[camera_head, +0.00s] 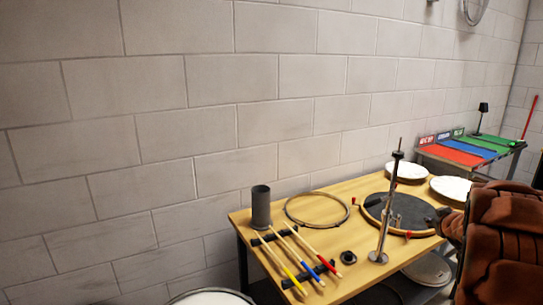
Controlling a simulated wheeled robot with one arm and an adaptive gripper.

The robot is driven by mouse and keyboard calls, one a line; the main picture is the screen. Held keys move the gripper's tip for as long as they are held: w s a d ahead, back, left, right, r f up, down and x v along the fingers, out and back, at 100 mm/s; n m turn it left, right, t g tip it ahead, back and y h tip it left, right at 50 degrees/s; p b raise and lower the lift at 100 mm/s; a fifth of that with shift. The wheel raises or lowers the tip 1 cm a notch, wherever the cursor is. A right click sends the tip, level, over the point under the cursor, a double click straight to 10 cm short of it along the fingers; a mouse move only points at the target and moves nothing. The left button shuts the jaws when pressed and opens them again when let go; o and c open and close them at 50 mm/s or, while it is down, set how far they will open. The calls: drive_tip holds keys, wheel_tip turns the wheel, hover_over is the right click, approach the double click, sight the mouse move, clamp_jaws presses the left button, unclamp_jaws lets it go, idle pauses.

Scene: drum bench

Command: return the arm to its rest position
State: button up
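I cannot make out my gripper in the head view, so its state does not show. A bulky brown shape (503,235) with folds and straps fills the lower right. A dark rounded part at its left side reaches the table near the drum. I cannot tell what this shape is. The wooden workbench (343,270) stands against the wall. A round drum with a dark head (400,213) lies on it.
An upright metal stand (384,222), a dark grey cylinder (261,207), a hoop (317,196), coloured drumsticks (300,258) on dark rests and white drumheads (405,171) crowd the bench. A side table (470,151) has coloured mats.

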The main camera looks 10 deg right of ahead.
drive_tip(key=s+a+f+g+y, duration=0.2)
drive_tip(key=s+a+g, duration=0.4)
drive_tip(key=s+a, duration=1.3)
drive_tip(key=s+a+f+g+y, duration=0.2)
drive_tip(key=s+a+g+y, duration=0.2)
drive_tip(key=s+a, duration=1.6)
drive_tip(key=a+g, duration=0.3)
drive_tip(key=a, duration=0.3)
drive_tip(key=shift+a+f, duration=0.15)
drive_tip(key=shift+f, duration=0.2)
